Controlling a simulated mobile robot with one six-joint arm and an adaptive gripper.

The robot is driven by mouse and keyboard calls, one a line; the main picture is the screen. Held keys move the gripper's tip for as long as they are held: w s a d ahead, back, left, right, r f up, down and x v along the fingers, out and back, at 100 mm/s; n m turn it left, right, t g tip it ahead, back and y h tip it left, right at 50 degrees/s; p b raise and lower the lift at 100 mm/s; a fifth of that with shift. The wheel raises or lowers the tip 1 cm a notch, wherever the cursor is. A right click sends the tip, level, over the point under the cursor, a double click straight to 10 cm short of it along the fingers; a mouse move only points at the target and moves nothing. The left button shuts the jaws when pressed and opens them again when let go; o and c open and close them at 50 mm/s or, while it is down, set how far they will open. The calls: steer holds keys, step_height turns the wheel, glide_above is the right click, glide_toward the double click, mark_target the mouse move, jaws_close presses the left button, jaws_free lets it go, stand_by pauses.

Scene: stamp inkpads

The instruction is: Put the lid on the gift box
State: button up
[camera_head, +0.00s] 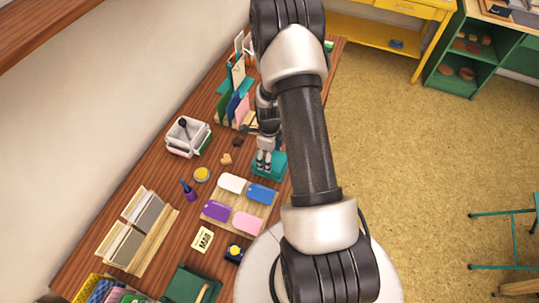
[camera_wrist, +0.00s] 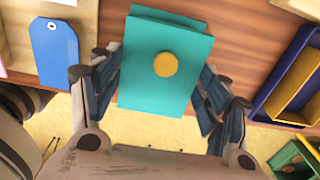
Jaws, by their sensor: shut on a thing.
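The teal square lid (camera_wrist: 140,80) with a round gold knob (camera_wrist: 165,64) is between my gripper's fingers (camera_wrist: 158,82) in the wrist view. My gripper is shut on its two sides. A second teal edge (camera_wrist: 170,15) shows just beyond the lid; it looks like the gift box below it, slightly out of line. I cannot tell whether the lid touches it. In the head view my gripper (camera_head: 264,160) points down over the teal piece (camera_head: 277,166) near the table's right edge, and my arm hides part of this area.
Coloured tags lie nearby, including a blue tag (camera_head: 262,194) and a purple tag (camera_head: 217,211). A white caddy (camera_head: 187,138), a yellow tin (camera_head: 202,174) and upright cards (camera_head: 222,105) stand left and behind. A blue tray (camera_wrist: 268,95) lies right in the wrist view.

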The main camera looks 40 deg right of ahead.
steer(key=shift+f+b, duration=0.5)
steer(key=shift+b, duration=0.05)
stand_by(0.9)
steer(key=o, duration=1)
steer(key=shift+c, duration=0.2)
steer(key=shift+o, duration=0.8)
steer(key=shift+r, duration=0.15)
steer(key=shift+r+p, duration=2.25)
steer(key=shift+r, duration=1.15)
